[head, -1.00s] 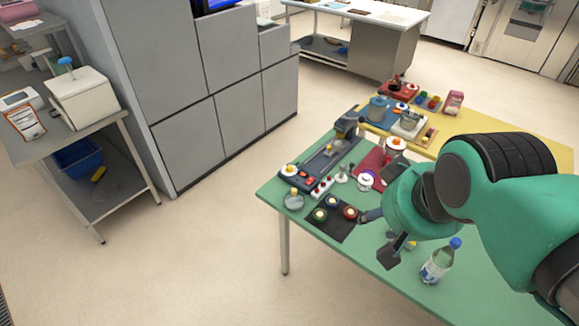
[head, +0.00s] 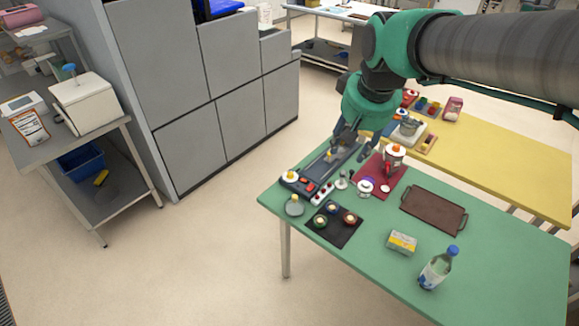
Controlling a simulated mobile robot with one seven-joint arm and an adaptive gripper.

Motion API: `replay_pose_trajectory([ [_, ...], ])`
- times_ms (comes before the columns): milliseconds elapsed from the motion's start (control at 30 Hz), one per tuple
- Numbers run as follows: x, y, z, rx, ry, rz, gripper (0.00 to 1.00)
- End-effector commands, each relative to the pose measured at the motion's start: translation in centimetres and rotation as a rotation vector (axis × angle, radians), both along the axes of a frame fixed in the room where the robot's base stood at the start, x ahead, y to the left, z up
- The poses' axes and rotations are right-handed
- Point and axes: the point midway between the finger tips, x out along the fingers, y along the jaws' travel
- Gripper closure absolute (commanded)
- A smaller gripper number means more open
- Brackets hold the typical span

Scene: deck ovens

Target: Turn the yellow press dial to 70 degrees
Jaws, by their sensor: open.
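A dark press-like machine (head: 316,182) lies at the left end of the green table. A small round dial with a yellow top on a pale disc (head: 290,177) sits at its near left corner; its angle is too small to read. A smaller yellowish piece (head: 327,156) shows farther back on the machine. I cannot tell for sure which is the press dial. My gripper (head: 354,151) points down over the back end of the machine, open and empty, with its fingers spread. It appears apart from the dial at the near corner and hides part of the machine's far end.
A black mat (head: 335,232) with several small round pots lies in front. A red mat (head: 368,188) with a red and white pot (head: 393,157) is to the right.

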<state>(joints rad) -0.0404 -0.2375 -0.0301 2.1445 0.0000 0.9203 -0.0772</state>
Motion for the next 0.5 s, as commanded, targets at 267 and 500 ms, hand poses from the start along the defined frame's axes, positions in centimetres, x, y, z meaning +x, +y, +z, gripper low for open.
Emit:
replay_pose_trajectory([
  [267, 6.8, 1.0, -0.7, -0.010, 0.047, 0.034, 0.55],
  [500, 12.5, 1.9, -2.2, -0.017, 0.084, 0.063, 0.55],
])
